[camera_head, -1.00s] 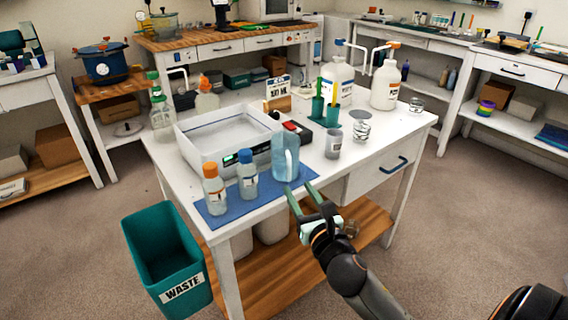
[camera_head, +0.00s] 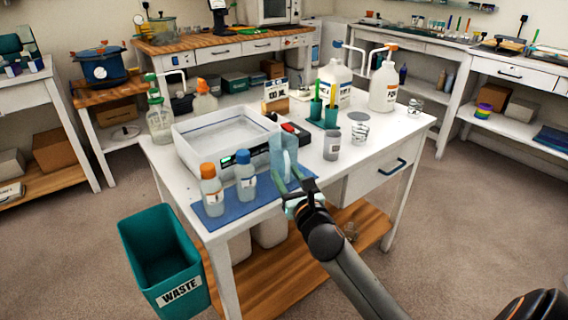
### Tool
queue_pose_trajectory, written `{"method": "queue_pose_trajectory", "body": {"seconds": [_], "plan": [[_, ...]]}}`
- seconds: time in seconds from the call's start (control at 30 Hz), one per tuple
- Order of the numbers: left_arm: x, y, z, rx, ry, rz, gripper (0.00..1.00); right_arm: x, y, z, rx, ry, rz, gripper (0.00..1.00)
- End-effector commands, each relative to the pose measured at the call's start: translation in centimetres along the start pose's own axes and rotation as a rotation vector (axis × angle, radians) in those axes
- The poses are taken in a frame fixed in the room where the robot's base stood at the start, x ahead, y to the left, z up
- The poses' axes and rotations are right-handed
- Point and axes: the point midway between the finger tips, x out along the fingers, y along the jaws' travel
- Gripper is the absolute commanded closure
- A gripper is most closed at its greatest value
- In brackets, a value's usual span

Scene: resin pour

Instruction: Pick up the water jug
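The water jug (camera_head: 284,148) is a translucent pale blue jug with its handle facing me. It stands upright at the front edge of the white table, on the right part of the blue mat (camera_head: 236,207). My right gripper (camera_head: 291,181) has come in from the lower right. Its greenish fingers are spread apart at the lower part of the jug, one toward each side. I cannot tell whether they touch it. The fingers partly hide the jug's base. My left gripper is not in view.
An orange-capped bottle (camera_head: 212,192) and a blue-capped bottle (camera_head: 246,177) stand left of the jug. A white basin (camera_head: 190,152) is behind them. A grey cup (camera_head: 332,146) stands to the right. A teal waste bin (camera_head: 160,262) is on the floor.

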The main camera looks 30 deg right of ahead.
Motion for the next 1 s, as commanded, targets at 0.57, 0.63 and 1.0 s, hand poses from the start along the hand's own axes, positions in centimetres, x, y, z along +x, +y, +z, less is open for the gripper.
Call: {"method": "queue_pose_trajectory", "body": {"seconds": [0.57,0.63,1.0], "plan": [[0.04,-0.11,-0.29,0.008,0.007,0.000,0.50,-0.05,0.00,-0.04,0.000,0.001,0.000,1.00],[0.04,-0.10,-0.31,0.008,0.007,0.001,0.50,-0.05,0.00,-0.04,0.000,0.001,0.000,1.00],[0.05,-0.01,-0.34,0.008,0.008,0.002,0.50,-0.05,-0.01,-0.06,0.000,0.001,0.000,1.00]]}}
